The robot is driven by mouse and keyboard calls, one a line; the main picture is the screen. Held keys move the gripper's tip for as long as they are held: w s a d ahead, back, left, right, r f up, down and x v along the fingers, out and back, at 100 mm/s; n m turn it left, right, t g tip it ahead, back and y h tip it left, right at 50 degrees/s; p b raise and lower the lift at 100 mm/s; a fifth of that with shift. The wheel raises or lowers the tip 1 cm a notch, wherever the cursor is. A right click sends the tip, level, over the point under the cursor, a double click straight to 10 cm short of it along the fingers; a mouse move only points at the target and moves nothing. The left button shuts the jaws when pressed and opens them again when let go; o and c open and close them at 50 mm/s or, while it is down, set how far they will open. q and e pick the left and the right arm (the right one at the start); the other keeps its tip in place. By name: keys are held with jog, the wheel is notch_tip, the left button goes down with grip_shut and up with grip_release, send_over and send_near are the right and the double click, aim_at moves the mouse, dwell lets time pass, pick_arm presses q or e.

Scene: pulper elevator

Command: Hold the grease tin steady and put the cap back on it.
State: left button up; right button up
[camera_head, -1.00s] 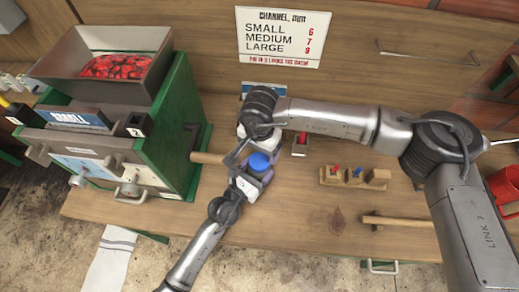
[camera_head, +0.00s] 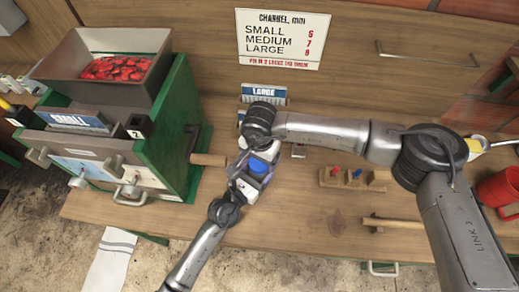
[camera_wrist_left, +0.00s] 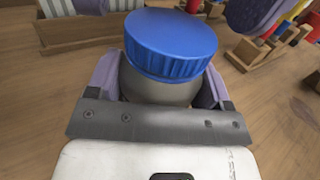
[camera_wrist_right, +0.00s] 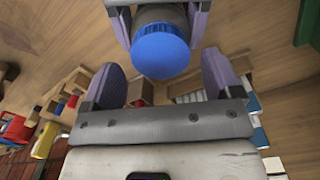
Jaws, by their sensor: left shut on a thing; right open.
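The grey grease tin (camera_wrist_left: 158,92) stands between the fingers of my left gripper (camera_wrist_left: 160,84), which is shut on it just above the bench. The blue ribbed cap (camera_wrist_left: 170,44) sits over the tin's top in the left wrist view, looking slightly tilted. I cannot tell whether it is tight. My right gripper (camera_wrist_right: 162,72) is open. In the right wrist view the cap (camera_wrist_right: 160,52) lies ahead of and between its spread fingers, with no clear contact. In the head view the cap (camera_head: 258,167) shows just below the right wrist, which hides part of the right gripper.
A green machine with a hopper of red fruit (camera_head: 114,69) stands left, its wooden crank handle (camera_head: 208,159) reaching near my grippers. A wooden peg rack (camera_head: 352,179), a wooden rod (camera_head: 400,223) and a red mug (camera_head: 497,188) are to the right.

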pick_arm(q)
jog(key=shift+f, duration=0.1)
pick_arm(e)
jog(key=shift+f, duration=0.95)
jog(key=c, duration=0.9)
jog(key=o, duration=1)
jog(key=shift+r, duration=2.3)
